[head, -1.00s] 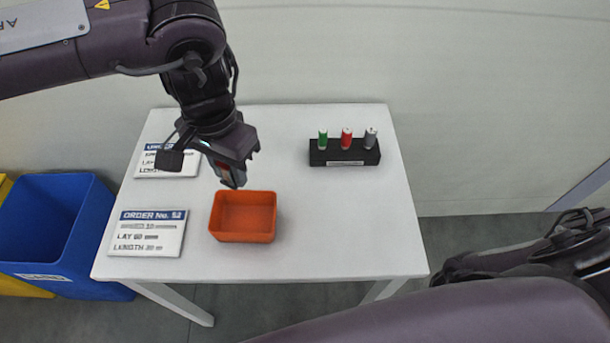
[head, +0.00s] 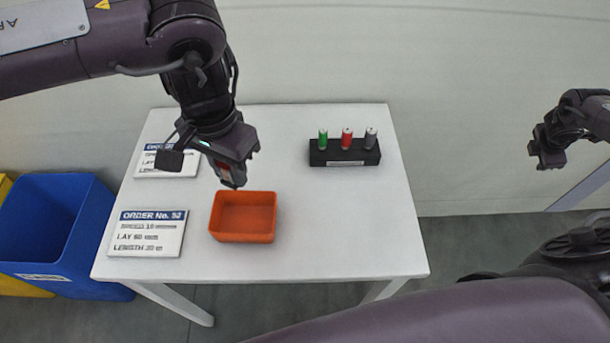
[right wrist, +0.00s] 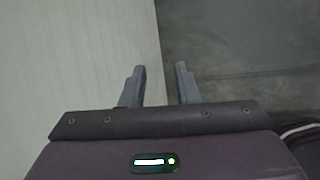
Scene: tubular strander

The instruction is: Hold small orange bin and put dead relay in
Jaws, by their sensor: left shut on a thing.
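The small orange bin (head: 243,238) sits upright and empty on the white table, left of its middle. My left gripper (head: 231,179) is above the bin's back left edge, pointing down. It is shut on a small grey and red thing, which I take as the dead relay (head: 224,170); the fingers hide most of it. My right gripper (head: 541,152) is off to the right of the table, in the air and away from the bin. In the right wrist view its fingers (right wrist: 160,70) are apart with nothing between them.
Two order cards (head: 148,233) lie left of the bin on the white table (head: 330,240). A black holder (head: 345,158) with green, red and grey cylinders stands at the back right. A blue bin (head: 50,235) stands on the floor at left. The table's front right is clear.

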